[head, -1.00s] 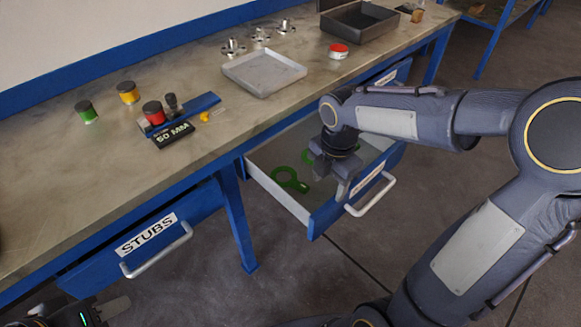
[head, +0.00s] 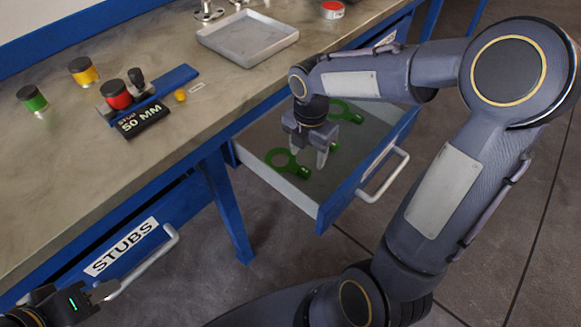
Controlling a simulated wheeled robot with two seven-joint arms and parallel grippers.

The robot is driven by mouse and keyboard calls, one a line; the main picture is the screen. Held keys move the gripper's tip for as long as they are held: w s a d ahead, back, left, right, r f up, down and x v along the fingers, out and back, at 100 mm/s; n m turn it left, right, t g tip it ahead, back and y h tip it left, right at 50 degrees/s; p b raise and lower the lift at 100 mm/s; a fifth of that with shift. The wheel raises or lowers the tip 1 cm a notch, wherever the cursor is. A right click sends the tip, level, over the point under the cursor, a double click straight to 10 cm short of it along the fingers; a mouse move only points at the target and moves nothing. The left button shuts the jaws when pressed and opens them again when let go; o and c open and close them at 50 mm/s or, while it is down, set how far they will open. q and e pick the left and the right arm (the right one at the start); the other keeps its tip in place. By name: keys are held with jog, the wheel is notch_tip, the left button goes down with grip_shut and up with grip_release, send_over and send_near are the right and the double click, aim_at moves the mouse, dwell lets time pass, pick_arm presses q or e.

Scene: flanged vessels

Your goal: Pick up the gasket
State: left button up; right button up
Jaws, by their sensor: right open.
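Green gaskets, each a flat ring with a tab, lie in the open drawer (head: 340,196). The nearest gasket (head: 281,160) lies at the drawer's left end, its tab pointing right. Another gasket (head: 346,112) lies further back, partly hidden by my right arm. A bit of green (head: 334,147) also shows just right of my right gripper. My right gripper (head: 308,155) points down, open and empty, over the drawer beside the nearest gasket's tab; its height above the floor is hard to judge. My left gripper (head: 108,291) is at the lower left, near the STUBS drawer handle; its jaws are unclear.
On the bench are a grey tray (head: 247,38), green, yellow and red-topped cylinders, a blue stand (head: 172,82) and a "STUB 50 MM" block (head: 141,119). A drawer handle (head: 385,178) sticks out in front.

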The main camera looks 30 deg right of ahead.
aim_at(305, 170)
jog(key=f, duration=0.2)
jog(key=f+b, duration=0.1)
jog(key=f, duration=0.3)
jog(key=shift+w+f+b, duration=0.35)
jog(key=shift+w+b, duration=0.05)
jog(key=c, duration=1.1)
jog(key=shift+o, duration=0.2)
jog(key=shift+r, duration=0.15)
